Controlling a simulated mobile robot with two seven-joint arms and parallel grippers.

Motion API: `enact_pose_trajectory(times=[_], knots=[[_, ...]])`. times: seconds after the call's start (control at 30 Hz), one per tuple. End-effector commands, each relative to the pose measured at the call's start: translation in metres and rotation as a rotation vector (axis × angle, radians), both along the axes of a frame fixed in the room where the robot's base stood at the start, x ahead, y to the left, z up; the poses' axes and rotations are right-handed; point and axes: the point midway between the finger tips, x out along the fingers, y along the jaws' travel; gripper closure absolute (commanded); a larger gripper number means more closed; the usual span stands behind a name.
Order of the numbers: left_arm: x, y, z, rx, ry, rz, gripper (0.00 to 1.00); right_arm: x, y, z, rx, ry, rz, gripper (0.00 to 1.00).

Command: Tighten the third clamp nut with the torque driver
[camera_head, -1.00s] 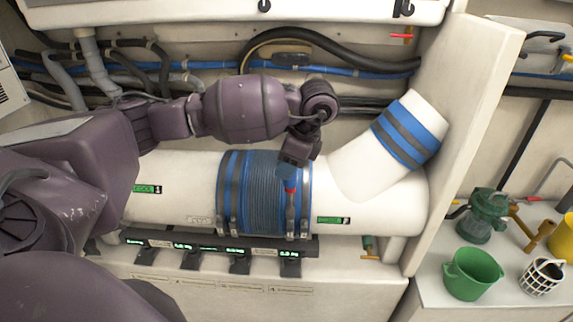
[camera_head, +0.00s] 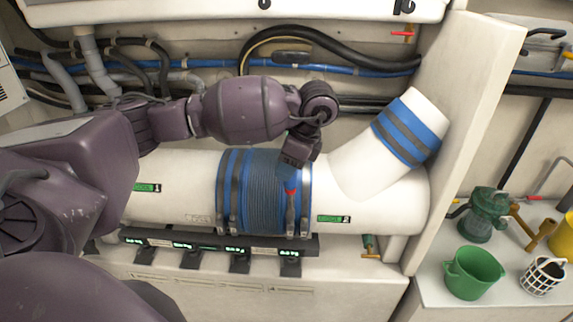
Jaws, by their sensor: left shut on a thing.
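The torque driver (camera_head: 290,191) has a blue body, a red collar and a grey shaft, and it points down the front of the blue ribbed hose sleeve (camera_head: 262,190). My left gripper (camera_head: 290,170) is shut on its upper end, above the sleeve's right part. Several grey band clamps circle the sleeve, two toward its left end (camera_head: 233,195) and others toward its right end. The driver's lower end is over the right-hand clamps, near their lower fittings (camera_head: 291,228). Whether the tip sits on a nut is too small to tell. My right gripper is not in view.
The sleeve is on a large white pipe (camera_head: 170,188) with an angled branch (camera_head: 365,152). A dark rail with small green displays (camera_head: 183,244) runs below it. A white partition (camera_head: 462,140) stands right, before a shelf with a green bucket (camera_head: 473,273) and a white basket (camera_head: 542,276).

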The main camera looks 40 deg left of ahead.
Motion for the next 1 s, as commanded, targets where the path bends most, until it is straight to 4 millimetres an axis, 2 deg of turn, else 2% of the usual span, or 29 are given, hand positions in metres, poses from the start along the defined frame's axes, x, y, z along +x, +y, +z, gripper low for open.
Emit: enact_pose_trajectory(times=[0.4,1.0], knots=[[0.000,0.000,-0.007,0.000,0.000,0.000,0.98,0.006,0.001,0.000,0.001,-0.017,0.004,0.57],[0.000,0.000,-0.013,0.001,-0.001,-0.033,0.98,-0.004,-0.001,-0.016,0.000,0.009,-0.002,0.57]])
